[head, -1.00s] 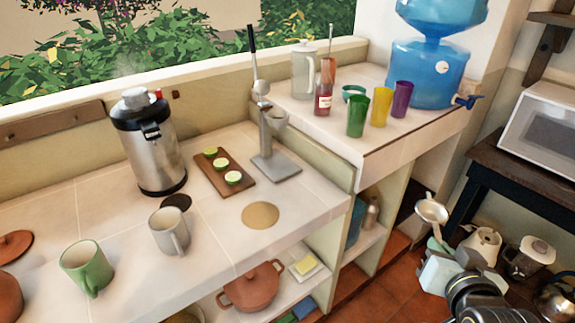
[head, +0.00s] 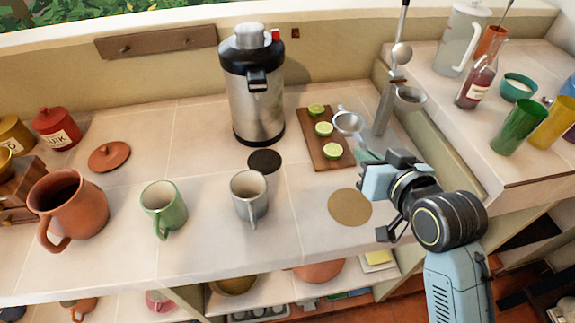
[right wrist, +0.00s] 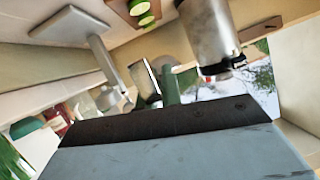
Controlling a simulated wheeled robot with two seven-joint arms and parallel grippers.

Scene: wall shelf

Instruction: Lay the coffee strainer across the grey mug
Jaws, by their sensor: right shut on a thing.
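The grey mug (head: 246,208) stands upright on the tiled counter, its mouth open. My right gripper (head: 376,178) is shut on the pale green handle of the coffee strainer (head: 348,122). It holds the strainer above the counter, to the right of and apart from the mug. The strainer's round metal bowl shows in front of the board of lime halves. In the right wrist view, the strainer's green handle (right wrist: 170,84) rises behind the large blue gripper part. My left gripper is in neither view.
The steel urn (head: 255,95) stands behind the mug, with a dark disc (head: 264,161) between. A green mug (head: 161,212) and clay jug (head: 82,215) are to the left. A tan disc (head: 350,207) lies at right. The lime board (head: 334,160) and a metal press (head: 383,108) stand behind.

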